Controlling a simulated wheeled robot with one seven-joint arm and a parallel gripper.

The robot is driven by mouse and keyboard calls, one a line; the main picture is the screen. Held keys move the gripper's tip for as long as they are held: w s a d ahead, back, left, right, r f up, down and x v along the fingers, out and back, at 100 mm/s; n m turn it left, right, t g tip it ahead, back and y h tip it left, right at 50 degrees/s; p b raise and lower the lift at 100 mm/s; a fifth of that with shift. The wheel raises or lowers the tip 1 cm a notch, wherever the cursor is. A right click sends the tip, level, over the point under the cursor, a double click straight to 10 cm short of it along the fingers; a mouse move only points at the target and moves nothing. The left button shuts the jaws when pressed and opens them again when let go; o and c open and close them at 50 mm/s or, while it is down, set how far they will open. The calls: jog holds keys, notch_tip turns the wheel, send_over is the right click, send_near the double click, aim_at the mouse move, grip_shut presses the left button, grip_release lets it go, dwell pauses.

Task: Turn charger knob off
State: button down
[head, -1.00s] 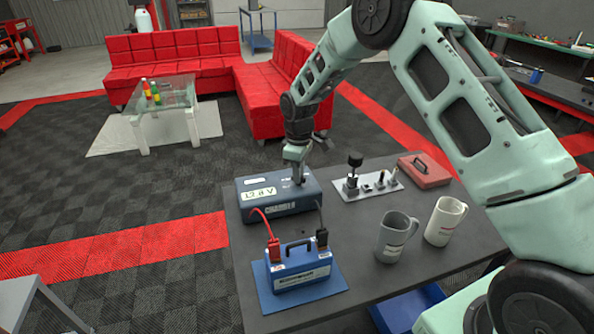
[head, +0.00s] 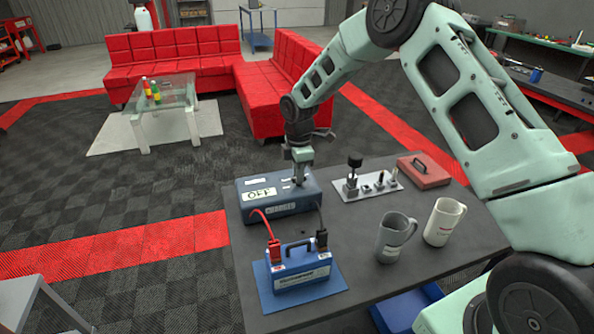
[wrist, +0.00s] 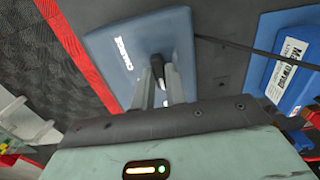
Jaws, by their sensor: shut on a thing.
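The charger (head: 280,205) is a blue-grey box on the dark table, with a white display that reads OFF (head: 260,195). It also shows in the wrist view (wrist: 125,50). My gripper (head: 299,179) points down at the top right of the charger. In the wrist view my gripper (wrist: 160,82) has its two fingers closed around the dark charger knob (wrist: 157,63). The knob is mostly hidden by the fingers in the head view.
A blue battery (head: 303,270) with red and black clamps stands on a blue mat in front of the charger. A grey mug (head: 392,240), a white mug (head: 442,222), a switch panel (head: 366,185) and a red case (head: 424,171) are to the right.

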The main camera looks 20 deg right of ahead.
jog(key=shift+w+d+r, duration=0.15)
jog(key=shift+w+d, duration=0.05)
jog(key=shift+w, duration=0.05)
jog(key=c, duration=1.4)
grip_release()
jog(key=shift+c, duration=0.2)
jog(key=shift+s, duration=0.1)
notch_tip(320, 180, up, 17)
jog(key=b, duration=0.2)
jog(key=shift+r, duration=0.15)
